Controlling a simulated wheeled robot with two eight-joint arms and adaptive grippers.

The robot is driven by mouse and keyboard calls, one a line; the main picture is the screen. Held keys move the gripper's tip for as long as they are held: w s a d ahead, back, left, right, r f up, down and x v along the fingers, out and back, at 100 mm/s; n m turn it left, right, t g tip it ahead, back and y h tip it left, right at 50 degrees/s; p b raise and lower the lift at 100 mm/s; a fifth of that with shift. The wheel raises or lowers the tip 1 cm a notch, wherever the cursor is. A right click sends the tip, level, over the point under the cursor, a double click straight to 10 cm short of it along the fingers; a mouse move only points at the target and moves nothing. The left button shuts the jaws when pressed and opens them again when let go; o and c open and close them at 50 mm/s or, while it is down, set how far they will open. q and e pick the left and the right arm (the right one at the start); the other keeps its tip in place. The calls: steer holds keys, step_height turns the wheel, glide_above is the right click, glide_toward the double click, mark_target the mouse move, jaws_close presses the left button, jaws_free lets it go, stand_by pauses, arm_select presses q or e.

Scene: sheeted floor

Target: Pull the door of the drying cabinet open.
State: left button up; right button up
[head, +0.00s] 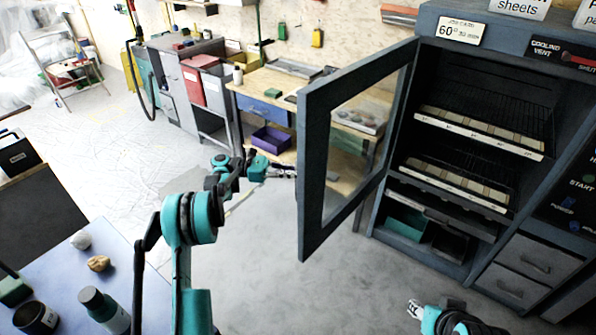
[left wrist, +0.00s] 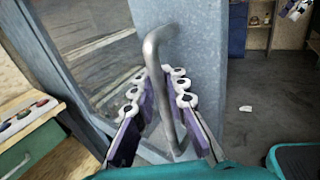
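The drying cabinet (head: 475,45) stands at the right in the head view. Its glazed, blue-grey framed door (head: 312,185) stands wide open, swung out to the left, and the racks inside show. In the left wrist view the bar handle (left wrist: 152,48) stands off the door frame (left wrist: 205,50). My left gripper (head: 291,172) is at the handle on the door's outer side. Its fingers (left wrist: 172,72) lie on both sides of the bar, closed in around it. My right gripper (head: 414,309) is low in front of the cabinet, away from the door; its opening is unclear.
A workbench (head: 262,100) with a purple bin (head: 271,139) stands behind the door. A blue-topped table (head: 60,275) with bottles and small lumps is at the lower left.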

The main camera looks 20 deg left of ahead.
arm_select(q)
steer(key=o, duration=0.3)
steer(key=shift+s+a, duration=0.1)
steer(key=shift+a, duration=0.1)
steer(key=shift+d, duration=0.1)
steer(key=s+a, duration=0.2)
steer(key=a, duration=0.9)
steer(key=shift+a, duration=0.4)
steer(key=shift+s, duration=0.15)
